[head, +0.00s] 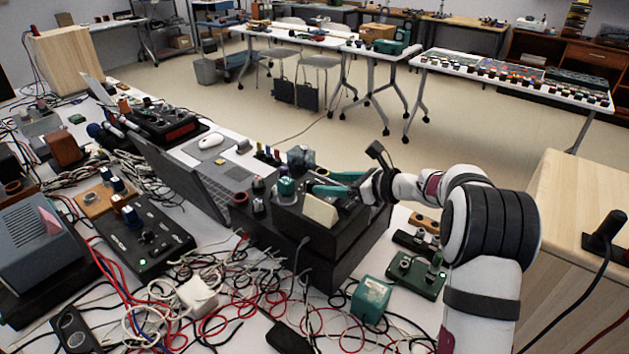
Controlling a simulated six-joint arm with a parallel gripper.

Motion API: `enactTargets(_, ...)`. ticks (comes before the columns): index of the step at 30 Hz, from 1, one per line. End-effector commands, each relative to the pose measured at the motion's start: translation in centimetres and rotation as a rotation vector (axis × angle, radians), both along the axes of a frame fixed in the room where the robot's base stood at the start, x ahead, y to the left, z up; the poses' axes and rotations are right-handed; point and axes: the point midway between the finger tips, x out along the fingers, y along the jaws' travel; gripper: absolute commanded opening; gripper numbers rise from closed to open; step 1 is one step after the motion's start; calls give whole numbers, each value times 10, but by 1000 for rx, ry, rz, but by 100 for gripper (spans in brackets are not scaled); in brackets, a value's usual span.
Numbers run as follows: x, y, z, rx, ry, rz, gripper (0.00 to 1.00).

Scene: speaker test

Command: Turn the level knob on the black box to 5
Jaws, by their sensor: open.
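The black box (338,246) stands on the cluttered table near the middle of the head view. A teal-topped knob (287,187) stands upright on its top. Smaller dark knobs (258,204) sit to the left of it. The labels and scale numbers are too small to read, so I cannot tell which knob is the level knob or where it points. My gripper (317,182) reaches in from the right over the box top. Its teal fingers are open and point left toward the teal-topped knob. I cannot tell whether they touch it.
A pale wedge-shaped block (320,211) sits on the box's front part. An open laptop (190,180) stands close on the left. Tangled cables (235,290) cover the table in front. A teal block (370,299) and a green device (416,275) lie at the right front.

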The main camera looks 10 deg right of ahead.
Motion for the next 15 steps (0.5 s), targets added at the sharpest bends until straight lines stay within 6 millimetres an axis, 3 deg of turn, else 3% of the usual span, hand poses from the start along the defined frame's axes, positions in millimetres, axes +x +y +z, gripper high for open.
enactTargets(6,27,27,-16,1,1,0,64)
enactTargets(15,35,35,-20,1,0,-3,64)
